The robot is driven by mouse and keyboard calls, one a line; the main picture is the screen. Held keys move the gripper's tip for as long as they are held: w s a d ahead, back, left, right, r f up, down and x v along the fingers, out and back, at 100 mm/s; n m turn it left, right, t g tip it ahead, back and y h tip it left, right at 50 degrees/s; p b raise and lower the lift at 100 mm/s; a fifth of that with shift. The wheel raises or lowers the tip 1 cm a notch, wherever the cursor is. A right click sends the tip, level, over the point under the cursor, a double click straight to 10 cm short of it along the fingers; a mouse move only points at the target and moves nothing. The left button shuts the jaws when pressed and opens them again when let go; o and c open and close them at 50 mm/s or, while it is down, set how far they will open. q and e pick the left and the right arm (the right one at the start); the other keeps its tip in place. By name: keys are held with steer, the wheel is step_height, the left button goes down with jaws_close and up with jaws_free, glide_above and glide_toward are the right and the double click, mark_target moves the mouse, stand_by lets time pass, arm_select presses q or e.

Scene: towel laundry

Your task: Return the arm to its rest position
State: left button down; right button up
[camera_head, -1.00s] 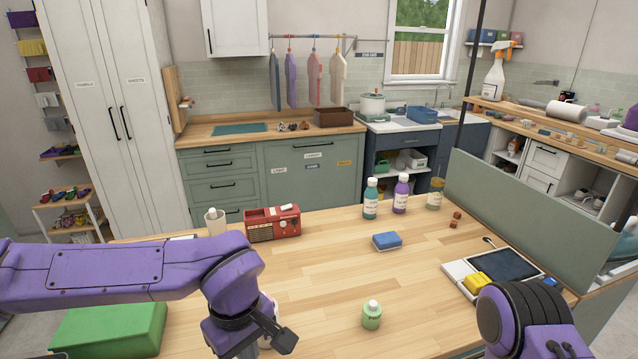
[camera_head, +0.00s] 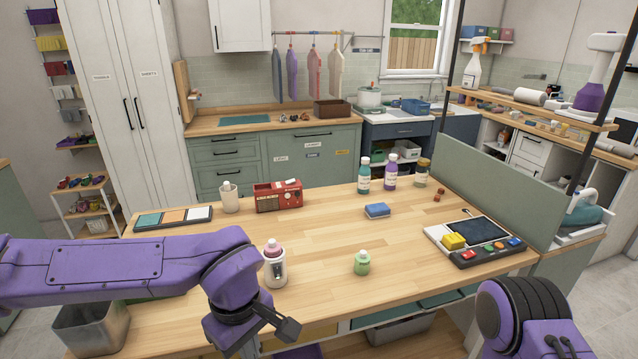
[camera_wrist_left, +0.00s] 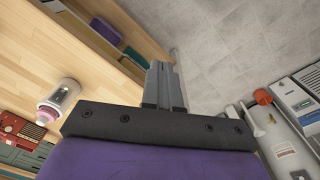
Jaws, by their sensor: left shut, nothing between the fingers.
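My left arm (camera_head: 110,270) comes in from the left in the head view, bent down at the wrist over the near part of the wooden table. My left gripper (camera_head: 285,328) is shut and empty. In the left wrist view its fingers (camera_wrist_left: 165,88) are together, with floor and the table edge beyond. My right arm (camera_head: 525,310) shows only as a purple joint at lower right; its gripper is out of view.
On the wooden table (camera_head: 330,245) stand a pink-capped bottle (camera_head: 275,264), a green bottle (camera_head: 362,263), a blue sponge (camera_head: 377,210), a red radio (camera_head: 279,196) and a control panel (camera_head: 480,240). A metal bin (camera_head: 92,328) is at lower left. The table's middle is mostly clear.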

arm_select(q)
steer(key=w+a+f+n+t+y, duration=0.1)
steer(key=w+f+n+t, duration=0.2)
steer(key=w+f+n, duration=0.15)
steer(key=s+a+f+m+t+y+b, duration=0.1)
steer(key=a+f+b, duration=0.1)
steer(key=f, duration=0.8)
steer(key=s+a+f+t+y+b, duration=0.1)
steer(key=a+f+t+b, duration=0.15)
steer(key=f, duration=0.65)
steer(key=s+a+f+m+g+b, duration=0.1)
steer(key=s+a+f+m+b, duration=0.2)
steer(key=s+a+f, duration=0.3)
steer(key=s+a+f+m+g+b, duration=0.2)
steer(key=s+a+f, duration=0.5)
steer(key=s+f, duration=0.6)
steer(key=shift+s+a+f+m+b, duration=0.2)
steer(key=shift+s+m+b, duration=0.35)
steer(key=shift+m, duration=0.4)
arm_select(e)
step_height(320, 180, down, 11)
steer(key=shift+w, duration=0.35)
arm_select(q)
steer(key=shift+g, duration=0.25)
steer(key=shift+w+d, duration=0.1)
